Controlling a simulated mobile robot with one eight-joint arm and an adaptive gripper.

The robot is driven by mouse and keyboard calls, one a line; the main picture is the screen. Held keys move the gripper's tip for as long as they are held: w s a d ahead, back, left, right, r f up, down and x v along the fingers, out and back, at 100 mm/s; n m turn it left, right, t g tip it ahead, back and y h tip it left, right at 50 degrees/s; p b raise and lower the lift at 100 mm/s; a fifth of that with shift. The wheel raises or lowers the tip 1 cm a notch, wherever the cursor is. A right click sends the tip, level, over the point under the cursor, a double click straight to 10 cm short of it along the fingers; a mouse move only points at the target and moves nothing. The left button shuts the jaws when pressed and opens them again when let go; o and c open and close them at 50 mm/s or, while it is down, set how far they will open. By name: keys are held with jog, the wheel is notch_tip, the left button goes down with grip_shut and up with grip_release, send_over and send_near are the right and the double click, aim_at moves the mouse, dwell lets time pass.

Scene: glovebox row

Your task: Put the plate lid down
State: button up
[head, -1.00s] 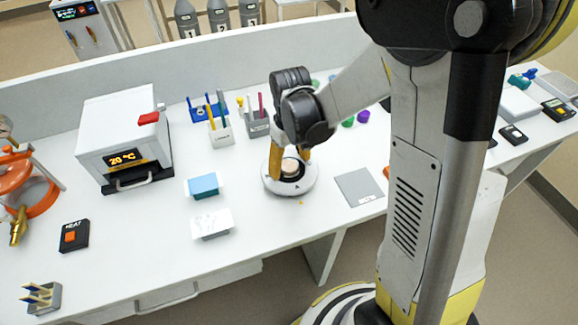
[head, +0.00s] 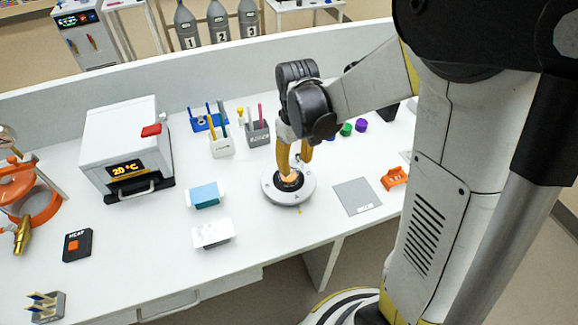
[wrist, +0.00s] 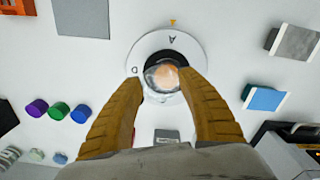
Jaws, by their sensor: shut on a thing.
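My gripper (head: 293,169) points down over a round white device (head: 270,190) with a dark centre on the bench. In the wrist view its yellow fingers (wrist: 165,84) stand on both sides of a small clear round piece (wrist: 152,73), which I take to be the plate lid. They are shut on it, but its edges are hard to make out. A pale orange disc shows through or below it, over the dark centre. The device's white ring (wrist: 141,52) carries the letters A and D. I cannot tell whether the lid touches what is below.
A grey flat square (head: 357,197) lies bare to the right, with an orange holder (head: 394,178) beyond it. Left are a blue box (head: 204,194) and a white box (head: 213,233). Pen holders (head: 257,133) and coloured caps (head: 346,129) stand behind. An oven (head: 126,145) is far left.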

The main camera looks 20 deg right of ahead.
jog(key=s+d+r+p, duration=0.2)
jog(key=s+d+r, duration=0.35)
jog(key=d, duration=0.35)
jog(key=s+d+f+b, duration=0.4)
jog(key=s+d, duration=0.9)
jog(key=d, duration=0.1)
jog(key=b, duration=0.4)
send_over(358, 196)
notch_tip(358, 196, down, 7)
jog(key=shift+f, duration=0.1)
jog(key=shift+f+b, duration=1.15)
jog(key=shift+f, duration=0.7)
jog(key=shift+f, duration=0.25)
jog(key=o, duration=0.7)
jog(key=shift+r, duration=0.1)
jog(key=shift+r, duration=0.1)
